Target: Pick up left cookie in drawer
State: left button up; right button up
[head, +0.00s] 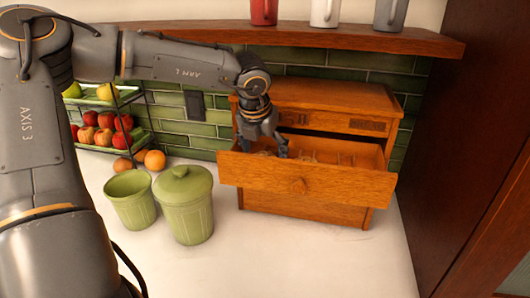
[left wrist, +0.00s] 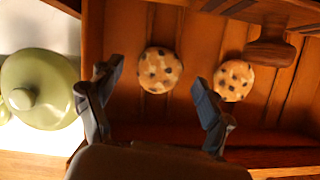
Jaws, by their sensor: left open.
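The left cookie (left wrist: 160,69), tan with dark chips, lies flat in the open wooden drawer (head: 345,186). A second chip cookie (left wrist: 234,80) lies to its right on the drawer floor. My left gripper (head: 263,148) reaches down into the left part of the drawer. In the left wrist view its fingers (left wrist: 158,80) are spread and empty, one on each side of the left cookie's line, with the cookie apart from both. The right finger is between the two cookies in the picture. In the head view the cookies cannot be made out clearly. My right gripper is not in view.
A lidded green jar (head: 186,204) and an open green pot (head: 131,199) stand left of the drawer cabinet (head: 325,97). A fruit rack (head: 101,105) is behind them. A wooden shelf (head: 300,36) with cups runs above. The white counter (head: 300,262) is clear in front.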

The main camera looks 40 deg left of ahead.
pick_arm(q)
jog(key=shift+w+a+f, duration=0.1)
jog(key=shift+w+f, duration=0.05)
jog(key=shift+f, duration=0.1)
jog(key=shift+r, duration=0.1)
jog(key=shift+c, duration=1.3)
jog(key=c, duration=0.5)
